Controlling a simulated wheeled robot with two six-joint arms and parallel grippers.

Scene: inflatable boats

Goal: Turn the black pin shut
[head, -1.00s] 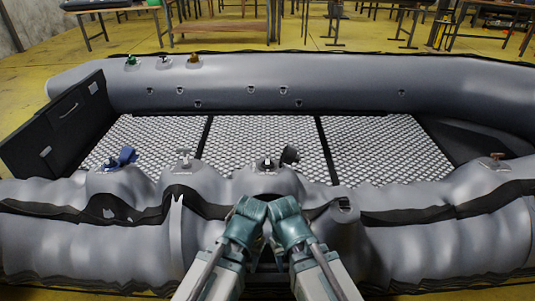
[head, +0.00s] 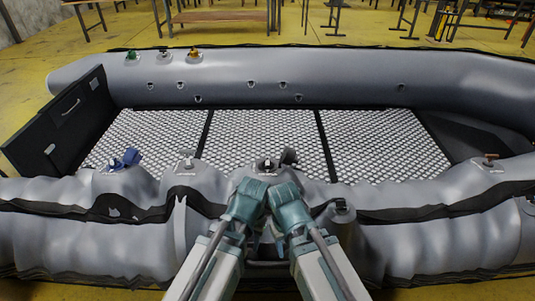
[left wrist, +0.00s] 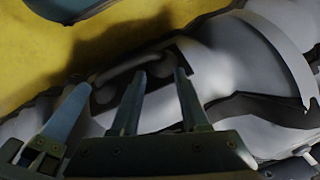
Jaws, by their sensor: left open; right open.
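The black pin (head: 289,157) stands up from a valve with a pale base (head: 267,166) on the boat's near tube, just behind my grippers. How far the pin is turned is too small to tell. My left gripper (head: 254,184) is open on the near tube, in front of the valve and a little left of the pin. My right gripper (head: 283,189) is open close beside it, below the pin in the picture. Neither visibly holds anything. Their fingertips are mostly hidden in the head view. The left wrist view shows spread fingers over grey tube and yellow floor, with no clear pin.
The near tube also carries a blue pin (head: 129,156), a pale one (head: 188,158) and a brown one (head: 490,157). Green (head: 131,55) and orange (head: 194,52) pins sit on the far tube. The patterned boat floor (head: 260,140) is clear.

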